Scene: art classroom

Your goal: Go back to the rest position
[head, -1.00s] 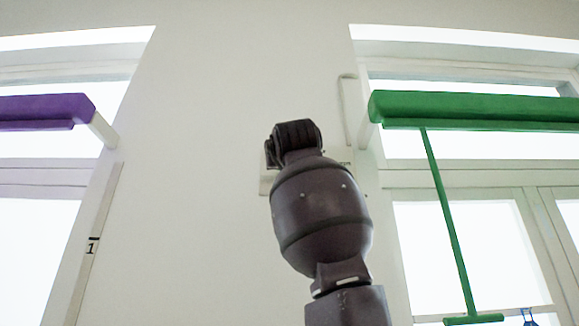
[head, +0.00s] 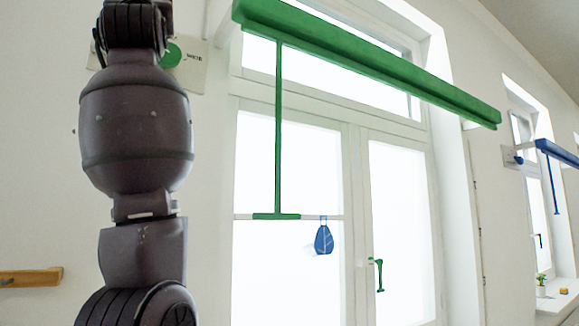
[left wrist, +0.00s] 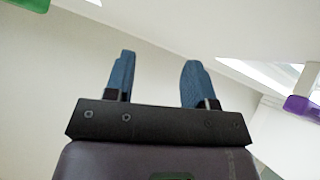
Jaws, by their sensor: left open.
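My left gripper (left wrist: 159,62) shows in the left wrist view with its two blue fingers spread apart and nothing between them. Behind the fingers is a plain pale wall or ceiling surface. In the head view one of my dark arm links stands upright at the left, but no gripper fingers show there. My right gripper is in neither view.
In the head view a green beam (head: 360,62) runs above a bright window (head: 290,160) with a blue pendant (head: 323,238). A wooden rail (head: 30,277) is at lower left. A blue beam (head: 558,152) is at far right. Nothing touches my gripper.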

